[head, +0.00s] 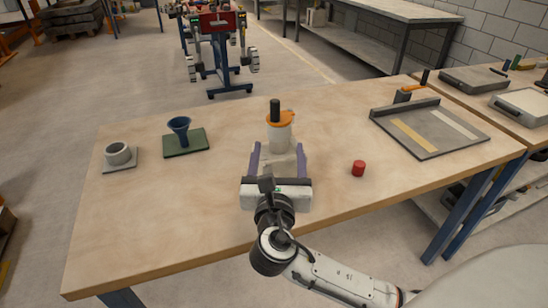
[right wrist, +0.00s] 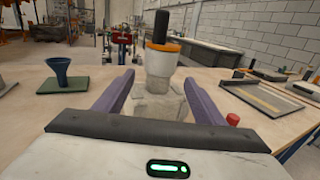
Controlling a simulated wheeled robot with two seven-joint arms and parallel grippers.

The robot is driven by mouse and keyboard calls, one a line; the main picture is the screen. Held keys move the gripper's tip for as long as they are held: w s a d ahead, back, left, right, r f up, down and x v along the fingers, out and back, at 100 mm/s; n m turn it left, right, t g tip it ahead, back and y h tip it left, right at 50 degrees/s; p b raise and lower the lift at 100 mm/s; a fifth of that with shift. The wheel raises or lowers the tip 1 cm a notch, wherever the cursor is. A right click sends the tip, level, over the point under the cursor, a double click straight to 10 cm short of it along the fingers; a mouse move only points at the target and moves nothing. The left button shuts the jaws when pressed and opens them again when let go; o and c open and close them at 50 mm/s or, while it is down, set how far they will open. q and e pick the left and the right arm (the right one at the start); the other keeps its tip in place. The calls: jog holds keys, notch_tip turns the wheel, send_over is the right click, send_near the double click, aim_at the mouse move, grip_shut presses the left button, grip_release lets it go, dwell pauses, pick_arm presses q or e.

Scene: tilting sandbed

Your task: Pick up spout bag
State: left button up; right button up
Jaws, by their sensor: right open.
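The spout bag (head: 281,138) appears to be the pale, translucent container with an orange collar and a black upright top, standing on the wooden table. It also shows in the right wrist view (right wrist: 160,63), straight ahead. My right gripper (head: 278,152) is open, with its purple fingers pointing at the bag from the near side. In the right wrist view its fingers (right wrist: 159,80) lie left and right of the bag's pale lower part. I cannot tell whether they touch it. The gripper partly hides the bag's base in the head view. My left gripper is not in view.
A blue funnel (head: 179,127) stands on a green plate (head: 198,142) at left, beside a grey cup (head: 118,153). A small red cylinder (head: 358,168) stands right of my gripper. A grey tray (head: 428,148) lies farther right. The table's front left is clear.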

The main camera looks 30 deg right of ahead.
aim_at(278, 140)
jog(key=shift+x, duration=3.5)
jog(key=shift+r, duration=0.15)
grip_shut()
jog(key=shift+r, duration=0.15)
